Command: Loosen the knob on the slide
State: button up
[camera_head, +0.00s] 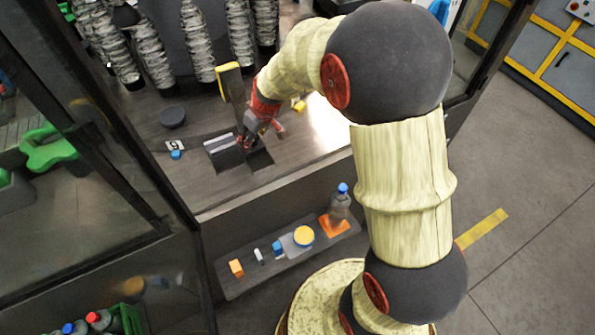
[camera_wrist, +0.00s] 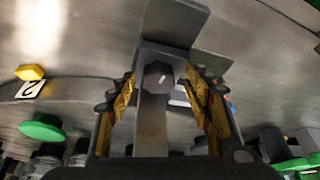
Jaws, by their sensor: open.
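In the wrist view the dark, faceted knob (camera_wrist: 157,75) sits in a grey metal bracket. A long grey bar of the slide (camera_wrist: 152,128) runs from it toward my gripper. My gripper (camera_wrist: 162,88) is open, with one yellow-padded finger on each side of the bar, and the knob shows between the fingertips. I cannot tell whether the fingers touch it. In the head view my gripper (camera_head: 256,138) is low over the machine deck, beside grey upright plates (camera_head: 222,145). The knob is hidden there by my gripper.
A yellow-topped post (camera_head: 230,82) stands close behind my gripper. A dark disc (camera_head: 172,116) and a number card (camera_head: 178,146) lie to the left. A lower shelf (camera_head: 235,287) holds small coloured parts and a bottle (camera_head: 340,203). Dark frame posts bound the opening.

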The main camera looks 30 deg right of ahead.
jog(key=shift+s+a+r+m+h+p, duration=0.15)
jog(key=shift+m+h+p, duration=0.5)
jog(key=shift+p, duration=1.8)
jog(key=shift+r+m+y+p, duration=0.25)
jog(key=shift+m+p, duration=0.1)
jog(key=shift+m, duration=0.1)
jog(key=v, duration=0.7)
jog(key=s+r+m+b, duration=0.1)
jog(key=s+r+b, duration=0.1)
jog(key=s, duration=1)
jog(key=s+r+m+g+b, duration=0.1)
jog(key=s+b, duration=0.4)
jog(key=s, duration=0.7)
jog(key=shift+b+v, duration=0.3)
jog(key=shift+v, duration=0.6)
jog(key=shift+h, duration=0.4)
